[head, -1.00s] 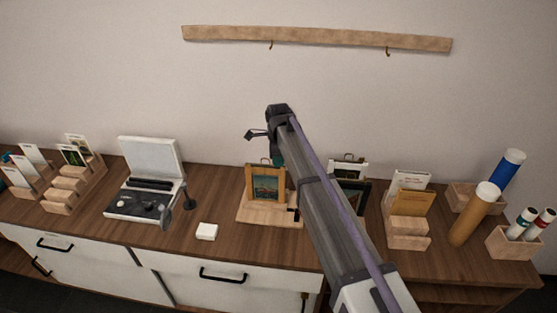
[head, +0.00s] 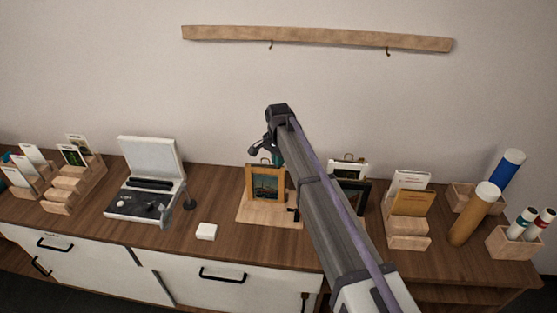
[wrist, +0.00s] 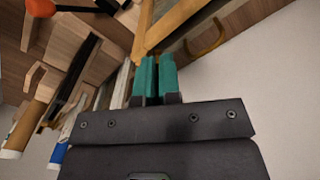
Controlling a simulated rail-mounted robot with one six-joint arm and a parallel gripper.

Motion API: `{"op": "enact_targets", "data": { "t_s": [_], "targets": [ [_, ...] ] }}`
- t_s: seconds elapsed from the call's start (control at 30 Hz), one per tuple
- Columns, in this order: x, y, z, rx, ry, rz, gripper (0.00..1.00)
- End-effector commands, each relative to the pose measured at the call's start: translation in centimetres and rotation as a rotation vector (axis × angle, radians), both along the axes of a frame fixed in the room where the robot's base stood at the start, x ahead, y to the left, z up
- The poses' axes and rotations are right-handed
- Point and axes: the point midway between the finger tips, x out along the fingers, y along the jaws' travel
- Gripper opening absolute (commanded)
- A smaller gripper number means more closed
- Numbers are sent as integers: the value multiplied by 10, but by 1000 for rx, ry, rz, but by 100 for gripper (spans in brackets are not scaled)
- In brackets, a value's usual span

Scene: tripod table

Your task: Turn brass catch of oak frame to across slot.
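The oak frame (head: 251,185) stands upright on a pale wooden stand (head: 258,214), with a dark picture facing the front. My gripper (head: 276,158) is at its top, partly behind it, below my dark wrist. In the wrist view the two teal fingers of my gripper (wrist: 157,74) are close together, with only a thin gap showing, and their tips are by the oak frame's edge (wrist: 173,20). A brass-coloured loop (wrist: 207,45) shows to the right of the fingertips. I cannot make out the brass catch or its slot, nor whether the fingers hold anything.
Darker frames (head: 352,192) stand right of the oak frame, partly behind my arm. A small white block (head: 206,231) and an open white case (head: 148,160) are to the left. Card holders and tubes (head: 472,214) are at the right. A wall rail (head: 320,38) hangs above.

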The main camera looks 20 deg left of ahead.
Motion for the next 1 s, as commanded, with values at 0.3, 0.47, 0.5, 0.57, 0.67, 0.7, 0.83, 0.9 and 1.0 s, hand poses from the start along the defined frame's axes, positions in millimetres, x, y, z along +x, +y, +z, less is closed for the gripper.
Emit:
{"op": "enact_targets", "data": {
  "t_s": [0.3, 0.47, 0.5, 0.57, 0.67, 0.7, 0.83, 0.9, 1.0],
  "targets": [
    [0, 0, 0, 0, 0, 287, 0],
    [0, 0, 0, 0, 0, 408, 0],
    [0, 0, 0, 0, 0, 434, 0],
    [0, 0, 0, 0, 0, 469, 0],
    [0, 0, 0, 0, 0, 517, 0],
    [0, 0, 0, 0, 0, 532, 0],
    [0, 0, 0, 0, 0, 568, 0],
    [0, 0, 0, 0, 0, 580, 0],
    [0, 0, 0, 0, 0, 589, 0]
  ]
}}
